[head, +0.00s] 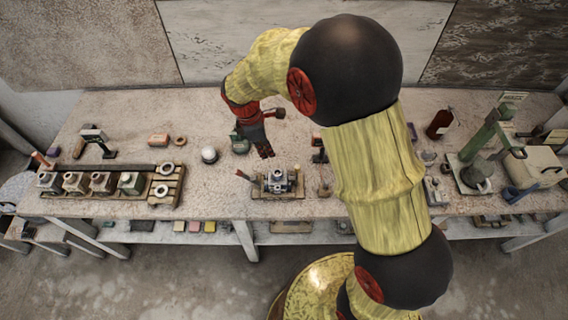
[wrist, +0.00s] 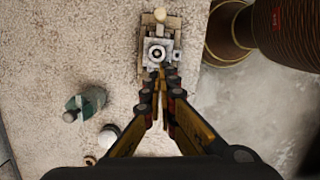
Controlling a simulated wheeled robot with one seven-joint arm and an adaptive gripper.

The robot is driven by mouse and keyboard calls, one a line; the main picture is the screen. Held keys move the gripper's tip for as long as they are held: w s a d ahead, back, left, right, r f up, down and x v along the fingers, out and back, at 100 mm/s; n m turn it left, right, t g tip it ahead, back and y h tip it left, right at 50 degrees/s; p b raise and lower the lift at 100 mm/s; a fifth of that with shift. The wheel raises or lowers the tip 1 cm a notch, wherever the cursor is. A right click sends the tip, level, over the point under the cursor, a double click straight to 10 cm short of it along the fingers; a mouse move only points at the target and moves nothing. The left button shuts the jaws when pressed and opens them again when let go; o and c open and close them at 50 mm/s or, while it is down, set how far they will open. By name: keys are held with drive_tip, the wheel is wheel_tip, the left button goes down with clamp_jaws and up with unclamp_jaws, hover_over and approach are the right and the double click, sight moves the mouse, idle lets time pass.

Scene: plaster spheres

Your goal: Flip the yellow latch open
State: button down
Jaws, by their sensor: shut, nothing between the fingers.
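A grey metal block device (head: 280,181) sits on a pale wooden base on the bench, below my gripper in the head view. In the wrist view the same device (wrist: 157,50) is at the top centre, with a round port and a cream knob. I cannot make out a distinct yellow latch on it; it is too small or hidden. My gripper (head: 266,153) is above the bench, just behind and left of the device. In the wrist view my gripper's tips (wrist: 163,73) are together and empty, overlapping the device's lower edge; contact cannot be told.
A rack with several grey blocks (head: 101,183) stands at the left. A white ball (head: 209,155) and a green item (head: 239,143) are left of my gripper. A green press (head: 488,140) and a dark red bottle (head: 440,123) stand at the right.

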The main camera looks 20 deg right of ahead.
drive_tip(key=shift+f, duration=0.15)
drive_tip(key=x, duration=0.9)
drive_tip(key=shift+s+f+b, duration=0.1)
drive_tip(key=shift+f+b, duration=0.25)
drive_tip(key=shift+f, duration=0.05)
drive_tip(key=d, duration=0.3)
drive_tip(key=shift+s+d, duration=0.15)
drive_tip(key=shift+s, duration=0.05)
drive_tip(key=shift+d, duration=0.35)
